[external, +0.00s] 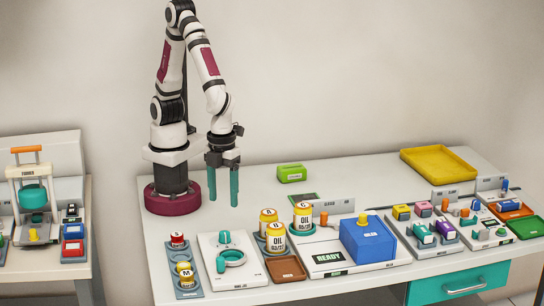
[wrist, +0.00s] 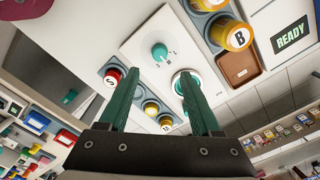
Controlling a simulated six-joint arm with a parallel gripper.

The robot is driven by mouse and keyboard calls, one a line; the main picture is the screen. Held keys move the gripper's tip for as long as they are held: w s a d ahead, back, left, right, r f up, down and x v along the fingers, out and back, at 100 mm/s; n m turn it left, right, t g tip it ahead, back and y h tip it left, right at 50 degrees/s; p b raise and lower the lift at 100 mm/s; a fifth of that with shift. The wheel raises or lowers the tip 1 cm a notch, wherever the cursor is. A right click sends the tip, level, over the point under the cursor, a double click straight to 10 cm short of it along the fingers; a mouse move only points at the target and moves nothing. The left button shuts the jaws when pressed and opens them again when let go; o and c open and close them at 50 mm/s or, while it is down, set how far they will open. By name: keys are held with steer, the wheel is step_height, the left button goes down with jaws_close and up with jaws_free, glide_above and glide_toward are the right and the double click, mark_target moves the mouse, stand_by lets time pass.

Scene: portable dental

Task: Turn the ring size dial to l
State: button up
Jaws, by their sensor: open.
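The ring size dial (external: 224,238) is a teal knob on a white panel (external: 247,275) near the front left of the table. In the wrist view the dial (wrist: 160,52) is seen from above with small marks around it, too small to read. A teal ring (external: 232,258) sits in front of the dial on the same panel. It is partly behind a finger in the wrist view (wrist: 178,82). My gripper (external: 222,186) is open and empty, raised above the table behind the panel. Its teal fingers (wrist: 159,78) point down and touch nothing.
A grey tray left of the panel holds a red-topped S pot (external: 177,241) and a yellow M pot (external: 185,273). Yellow pots (external: 277,237) and a brown tray (external: 286,268) stand close on the right. A blue box (external: 368,243) is farther right.

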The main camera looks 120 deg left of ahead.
mark_target(225, 232)
step_height(225, 232, down, 10)
steer(key=shift+f, duration=0.1)
jaws_close()
stand_by(0.4)
